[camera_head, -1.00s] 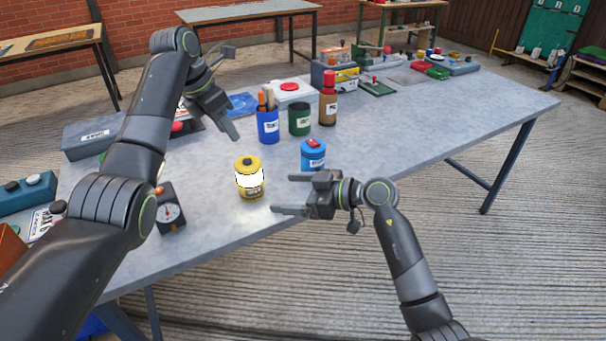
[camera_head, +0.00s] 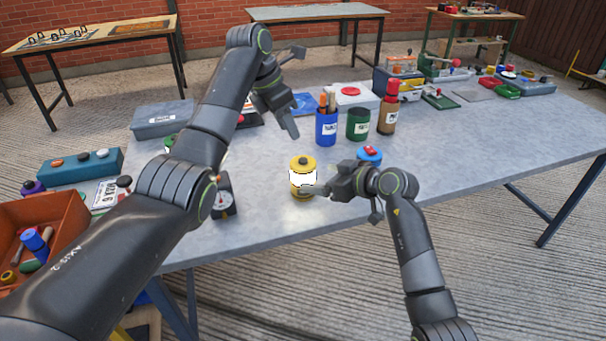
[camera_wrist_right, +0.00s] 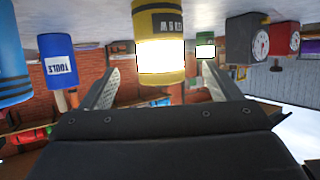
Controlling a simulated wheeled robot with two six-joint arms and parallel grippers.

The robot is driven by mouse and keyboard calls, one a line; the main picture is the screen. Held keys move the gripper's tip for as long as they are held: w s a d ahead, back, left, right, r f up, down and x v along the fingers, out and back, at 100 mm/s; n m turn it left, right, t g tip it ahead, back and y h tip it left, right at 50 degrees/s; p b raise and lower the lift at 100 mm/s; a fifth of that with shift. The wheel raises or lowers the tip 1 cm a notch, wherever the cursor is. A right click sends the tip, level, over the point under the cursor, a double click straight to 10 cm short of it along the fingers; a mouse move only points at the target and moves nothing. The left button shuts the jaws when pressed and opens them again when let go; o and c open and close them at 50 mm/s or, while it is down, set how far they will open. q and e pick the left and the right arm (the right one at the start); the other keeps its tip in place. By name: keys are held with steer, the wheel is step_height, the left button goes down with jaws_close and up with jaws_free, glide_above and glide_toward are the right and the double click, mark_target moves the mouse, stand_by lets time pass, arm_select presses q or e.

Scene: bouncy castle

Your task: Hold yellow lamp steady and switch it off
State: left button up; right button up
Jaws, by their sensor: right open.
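My right gripper (camera_head: 318,188) is open at the lamp's right side. In the right wrist view, which is upside down, the lamp (camera_wrist_right: 160,20) is between the two spread fingers. I cannot tell whether they touch it. My left gripper (camera_head: 294,94) is open and empty, above and behind the lamp, with one finger pointing down towards the table.
A blue canister (camera_head: 369,155) with a red top stands right behind my right gripper. A black dial gauge (camera_head: 223,203) is left of the lamp. A blue cup (camera_head: 326,128), a green cup (camera_head: 358,124) and a brown bottle (camera_head: 387,116) stand behind. The table (camera_head: 270,225) is clear in front.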

mark_target(302, 174)
steer(key=shift+x, duration=4)
steer(key=c, duration=1.3)
arm_select(q)
jaws_close()
